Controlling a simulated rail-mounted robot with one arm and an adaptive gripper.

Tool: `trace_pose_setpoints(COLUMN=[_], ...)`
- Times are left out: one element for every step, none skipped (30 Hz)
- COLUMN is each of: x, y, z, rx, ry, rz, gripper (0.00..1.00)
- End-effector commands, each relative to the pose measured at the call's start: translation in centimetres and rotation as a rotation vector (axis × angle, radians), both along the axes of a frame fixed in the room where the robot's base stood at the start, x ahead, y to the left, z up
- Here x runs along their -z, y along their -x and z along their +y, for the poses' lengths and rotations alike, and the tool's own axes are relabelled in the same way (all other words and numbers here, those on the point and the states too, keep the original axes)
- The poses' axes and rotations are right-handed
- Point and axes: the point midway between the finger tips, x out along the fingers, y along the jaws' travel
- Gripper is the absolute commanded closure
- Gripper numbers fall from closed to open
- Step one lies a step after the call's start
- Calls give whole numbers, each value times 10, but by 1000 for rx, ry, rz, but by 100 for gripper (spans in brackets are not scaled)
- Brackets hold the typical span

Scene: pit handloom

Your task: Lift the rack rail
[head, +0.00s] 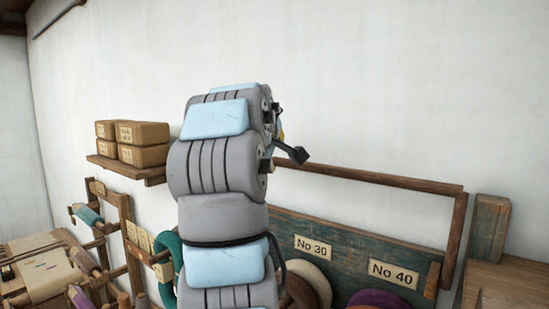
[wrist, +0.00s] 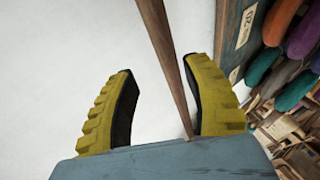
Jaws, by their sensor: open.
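The rack rail (head: 370,177) is a long brown wooden bar across the top of the rack in the head view, above a dark blue-green board. In the wrist view the rail (wrist: 164,40) runs down between the two yellow fingers with black pads. My gripper (wrist: 158,66) is open around it. The rail lies closer to the right finger, with a wider gap to the left one. I cannot tell whether the right pad touches it. In the head view my arm hides most of the gripper and the rail's left end.
The board carries labels No 30 (head: 313,248) and No 40 (head: 393,273), with yarn hanks (head: 376,299) below. A shelf (head: 127,171) with brown boxes (head: 143,133) is at left, above loom parts (head: 45,275). A wooden post (head: 488,235) stands at right.

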Motion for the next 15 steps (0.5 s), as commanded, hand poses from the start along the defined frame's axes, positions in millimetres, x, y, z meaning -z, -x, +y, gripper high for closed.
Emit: trace_pose_setpoints(x=[-3, -5, -8, -10, -12, -14, -16, -17, -19, -20, -21, -22, -22, -23, -23], y=[6, 10, 15, 19, 22, 27, 30, 33, 37, 39, 41, 42, 44, 45, 45], z=[0, 1, 2, 3, 4, 5, 6, 6, 6, 6, 6, 7, 7, 7, 7], rx=[0, 1, 2, 2, 1, 1, 0, 1, 2, 2, 3, 3, 4, 4, 4], ry=[-1, -1, 0, 0, 0, -1, -2, -1, -1, -1, -1, 0, 0, 0, 0], rz=[0, 1, -1, -3, -3, -3, -3, -1, -1, -1, -1, -2, 0, 0, 0], gripper=[51, 51, 51, 51, 51, 51, 51, 51, 51, 51, 51, 51, 51, 51, 51])
